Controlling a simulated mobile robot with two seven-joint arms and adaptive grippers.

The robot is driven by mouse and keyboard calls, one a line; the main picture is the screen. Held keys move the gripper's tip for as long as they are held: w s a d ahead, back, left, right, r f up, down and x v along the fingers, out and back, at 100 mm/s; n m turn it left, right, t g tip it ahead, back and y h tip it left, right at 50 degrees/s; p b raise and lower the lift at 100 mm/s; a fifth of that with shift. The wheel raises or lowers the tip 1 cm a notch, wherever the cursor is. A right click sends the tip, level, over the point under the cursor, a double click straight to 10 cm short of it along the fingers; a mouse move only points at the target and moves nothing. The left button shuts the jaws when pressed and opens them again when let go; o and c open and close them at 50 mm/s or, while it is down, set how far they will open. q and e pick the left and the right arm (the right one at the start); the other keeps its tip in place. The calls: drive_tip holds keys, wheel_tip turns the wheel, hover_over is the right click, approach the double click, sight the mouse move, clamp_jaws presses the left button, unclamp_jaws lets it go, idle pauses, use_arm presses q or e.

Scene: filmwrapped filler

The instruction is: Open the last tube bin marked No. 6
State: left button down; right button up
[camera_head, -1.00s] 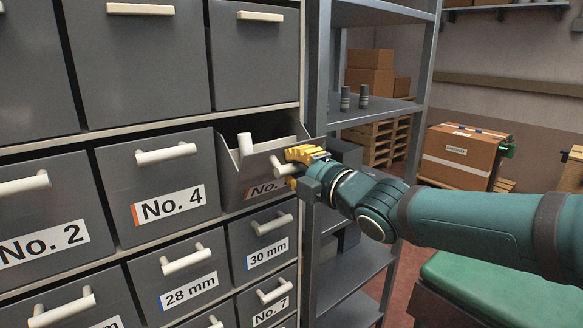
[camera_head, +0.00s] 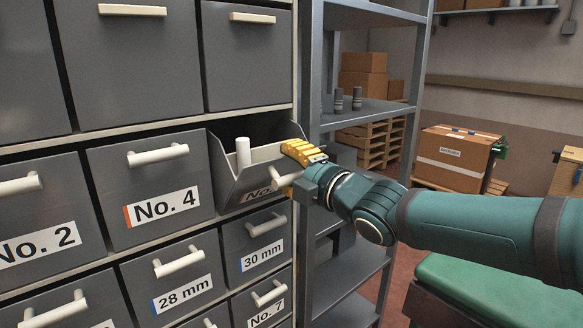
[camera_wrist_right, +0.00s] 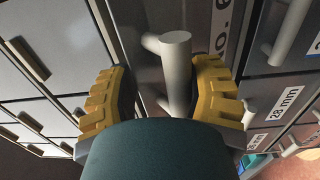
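The tilt-out bin (camera_head: 229,180) in the cabinet's right column stands tipped forward and open at its top. In the head view its label (camera_head: 257,196) shows "No." with the number hidden; the right wrist view shows a 6 on the label (camera_wrist_right: 222,28). A white upright tube (camera_head: 243,152) shows inside it. My right gripper (camera_head: 296,172) is at the bin's white bar handle (camera_head: 286,180). In the right wrist view the handle (camera_wrist_right: 176,80) lies between the yellow fingers, close to the right one, with a gap at the left one. My left gripper is not in view.
Closed bins surround it: No. 4 (camera_head: 150,195) to the left, 30 mm (camera_head: 258,240) below. A grey metal shelf (camera_head: 368,110) stands close at the right. A green-topped bench (camera_head: 490,290) lies under my right arm.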

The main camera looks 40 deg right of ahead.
drive_tip(key=s+d, duration=0.1)
drive_tip(key=s, duration=1.1)
drive_tip(key=shift+f, duration=0.25)
drive_tip(key=shift+w, duration=0.1)
